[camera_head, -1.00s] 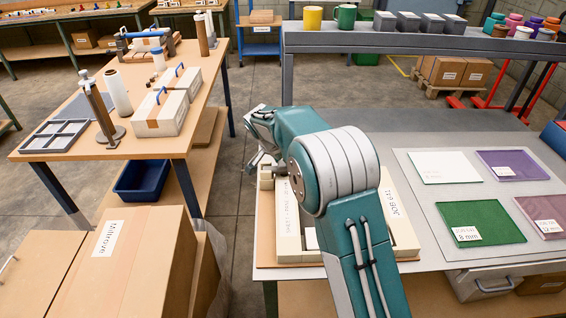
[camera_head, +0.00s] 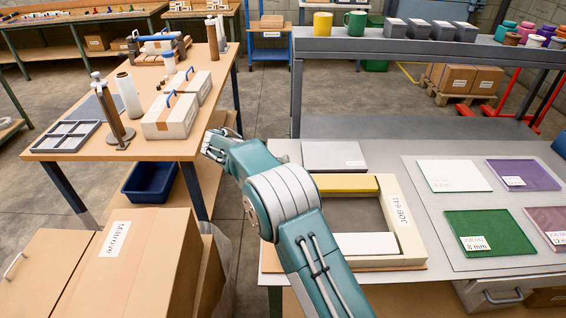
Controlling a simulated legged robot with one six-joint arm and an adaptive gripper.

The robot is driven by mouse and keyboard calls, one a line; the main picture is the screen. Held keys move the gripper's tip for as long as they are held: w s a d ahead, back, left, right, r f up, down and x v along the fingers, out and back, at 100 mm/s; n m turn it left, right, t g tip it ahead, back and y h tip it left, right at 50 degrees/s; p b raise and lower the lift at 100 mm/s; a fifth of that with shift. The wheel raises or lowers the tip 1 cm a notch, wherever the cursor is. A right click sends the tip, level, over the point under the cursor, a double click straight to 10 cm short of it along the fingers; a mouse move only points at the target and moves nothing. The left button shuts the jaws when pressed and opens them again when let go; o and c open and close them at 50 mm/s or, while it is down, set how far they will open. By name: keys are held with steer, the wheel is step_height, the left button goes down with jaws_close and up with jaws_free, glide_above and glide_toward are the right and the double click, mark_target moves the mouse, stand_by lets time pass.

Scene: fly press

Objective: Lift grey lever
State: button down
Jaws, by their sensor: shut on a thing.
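I cannot make out a grey lever for certain in this view. My gripper (camera_head: 212,146) is at the end of my teal arm, between the left wooden table and the grey bench. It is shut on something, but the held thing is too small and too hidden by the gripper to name. On the left table (camera_head: 66,150), an upright brown post (camera_head: 112,112) with a grey top and a round grey base stands beside a white roll (camera_head: 129,95).
A jig frame (camera_head: 398,207) with pale sides and a yellow bar (camera_head: 346,183) lies on the bench, partly behind my arm. Coloured plates (camera_head: 485,232) lie to its right. A raised grey shelf (camera_head: 400,45) crosses behind. Cardboard boxes (camera_head: 150,250) and a blue bin (camera_head: 150,182) are at left.

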steer(key=shift+a+h, duration=0.6)
steer(key=shift+h, duration=0.2)
steer(key=shift+c, duration=0.6)
jaws_free()
steer(key=shift+w, duration=0.1)
steer(key=shift+a, duration=0.2)
steer(key=v, duration=1.2)
steer(key=shift+f, duration=0.15)
